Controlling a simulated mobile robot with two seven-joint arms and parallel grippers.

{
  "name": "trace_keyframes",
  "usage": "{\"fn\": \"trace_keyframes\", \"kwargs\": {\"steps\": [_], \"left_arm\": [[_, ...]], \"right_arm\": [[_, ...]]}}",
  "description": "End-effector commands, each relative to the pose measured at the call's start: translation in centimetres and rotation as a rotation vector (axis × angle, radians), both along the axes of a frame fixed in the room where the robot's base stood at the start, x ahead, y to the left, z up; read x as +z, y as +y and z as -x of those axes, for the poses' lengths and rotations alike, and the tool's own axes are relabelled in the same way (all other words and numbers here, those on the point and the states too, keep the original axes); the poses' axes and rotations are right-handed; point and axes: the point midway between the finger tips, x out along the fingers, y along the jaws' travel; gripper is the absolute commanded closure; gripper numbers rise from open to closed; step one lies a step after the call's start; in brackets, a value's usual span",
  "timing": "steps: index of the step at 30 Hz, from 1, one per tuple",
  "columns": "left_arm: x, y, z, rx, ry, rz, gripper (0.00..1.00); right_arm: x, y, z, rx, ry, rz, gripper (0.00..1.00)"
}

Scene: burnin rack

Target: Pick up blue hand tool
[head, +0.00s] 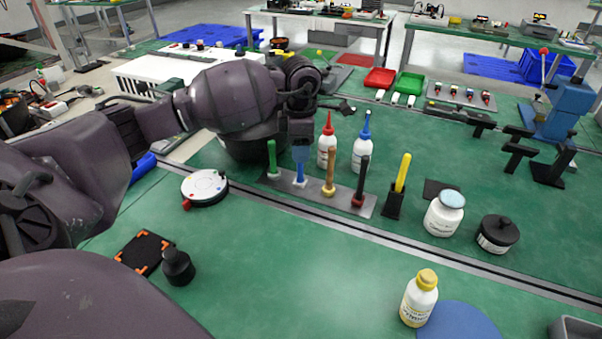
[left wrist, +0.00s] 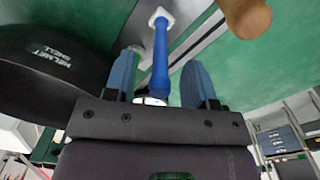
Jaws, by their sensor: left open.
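The blue hand tool (head: 299,174) stands upright in a grey rack strip (head: 343,198) in the head view, between a green tool (head: 272,158) and a tan-handled tool (head: 329,172). My left gripper (head: 300,149) is directly at its upper part and hides some of it. In the left wrist view the blue tool (left wrist: 160,55) runs between the two blue fingers of my open left gripper (left wrist: 160,80), with a visible gap on each side. A white piece shows at its far end. My right gripper is not in view.
A dark helmet shell (left wrist: 50,62) lies close beside the left gripper.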

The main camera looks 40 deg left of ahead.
Motion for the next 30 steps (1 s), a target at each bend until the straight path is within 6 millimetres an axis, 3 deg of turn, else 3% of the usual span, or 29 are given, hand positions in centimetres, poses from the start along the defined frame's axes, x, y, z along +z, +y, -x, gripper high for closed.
{"fn": "trace_keyframes", "kwargs": {"steps": [3, 12, 23, 30], "left_arm": [[0.1, 0.0, 0.0, 0.000, -0.001, 0.000, 0.53], [0.1, 0.0, 0.0, 0.000, -0.001, 0.000, 0.98], [0.7, 0.0, -0.1, 0.000, -0.004, 0.000, 1.00], [4.7, 0.0, -0.1, 0.000, -0.009, 0.000, 1.00]], "right_arm": [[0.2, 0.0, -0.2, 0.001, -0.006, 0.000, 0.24], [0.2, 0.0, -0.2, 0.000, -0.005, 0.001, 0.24], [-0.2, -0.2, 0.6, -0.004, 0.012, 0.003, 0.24], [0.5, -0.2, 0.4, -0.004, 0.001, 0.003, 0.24]]}}
